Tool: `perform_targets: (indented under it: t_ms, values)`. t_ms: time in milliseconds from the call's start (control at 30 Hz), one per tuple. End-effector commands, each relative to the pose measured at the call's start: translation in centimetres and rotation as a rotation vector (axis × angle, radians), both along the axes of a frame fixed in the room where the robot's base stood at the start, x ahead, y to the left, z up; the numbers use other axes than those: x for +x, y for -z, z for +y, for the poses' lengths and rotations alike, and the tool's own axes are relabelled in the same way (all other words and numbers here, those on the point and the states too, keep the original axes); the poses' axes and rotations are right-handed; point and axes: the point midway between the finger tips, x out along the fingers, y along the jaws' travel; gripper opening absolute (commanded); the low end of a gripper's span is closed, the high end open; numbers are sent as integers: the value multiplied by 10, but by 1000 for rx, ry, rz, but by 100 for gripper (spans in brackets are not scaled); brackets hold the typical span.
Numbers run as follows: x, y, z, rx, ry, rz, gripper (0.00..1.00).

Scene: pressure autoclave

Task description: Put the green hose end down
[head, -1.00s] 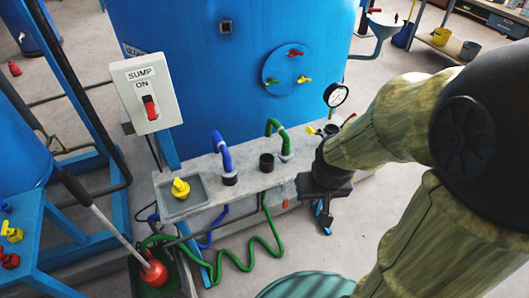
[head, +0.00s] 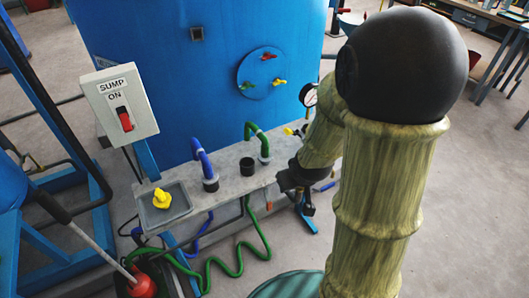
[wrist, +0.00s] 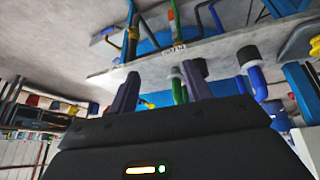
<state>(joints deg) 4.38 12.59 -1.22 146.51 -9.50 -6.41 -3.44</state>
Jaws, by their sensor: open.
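The green hose end (head: 257,138) is a bent green pipe standing upright at a black collar on the grey bench (head: 232,184), just right of an empty black socket (head: 246,167). My gripper (head: 306,206) is at the bench's right end, right of the green hose end and apart from it. In the wrist view my gripper (wrist: 160,85) has its two fingers spread with nothing held between them. The green hose end (wrist: 179,88) shows there upside down, beyond the fingers. The green hose (head: 225,268) hangs in waves below the bench.
A blue hose end (head: 202,158) stands left of the empty socket. A grey tray (head: 181,209) with a yellow knob (head: 161,199) is at the bench's left. The SUMP switch box (head: 119,105) and large blue tank (head: 190,80) stand behind. A pressure gauge (head: 308,95) is near my arm.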

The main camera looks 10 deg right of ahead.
Motion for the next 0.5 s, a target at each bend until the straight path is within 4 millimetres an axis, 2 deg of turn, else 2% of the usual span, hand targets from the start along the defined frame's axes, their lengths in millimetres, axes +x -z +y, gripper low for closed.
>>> perform_targets:
  t_ms: [33,200,333,500]
  values:
    - [10,11,-5,-7,-25,-35,49]
    - [44,33,-14,-13,-122,-193,49]
    - [62,48,-15,3,-192,-315,49]
    - [75,63,-13,53,-264,-483,49]
